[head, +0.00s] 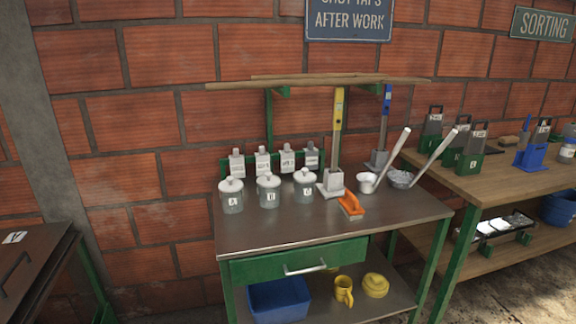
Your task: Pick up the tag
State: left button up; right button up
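A white card or label (14,237) with dark marks lies on the dark surface at the far left. I cannot tell which of these is the tag. Neither of my grippers is in view.
The metal-topped table (300,232) holds lidded jars (268,192), an orange-handled brush (350,205), ladles (367,183) and upright tools. Its green drawer (290,266) is shut. A blue bin (278,300) sits below. A wooden table (500,178) stands right. The front tabletop is clear.

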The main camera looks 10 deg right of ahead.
aim_at(287, 156)
jog(key=i+l, duration=0.1)
jog(key=i, duration=0.25)
jog(key=i+l+u, duration=0.2)
jog(key=i, duration=0.2)
jog(key=i+l+u, duration=0.25)
jog(key=i, duration=0.1)
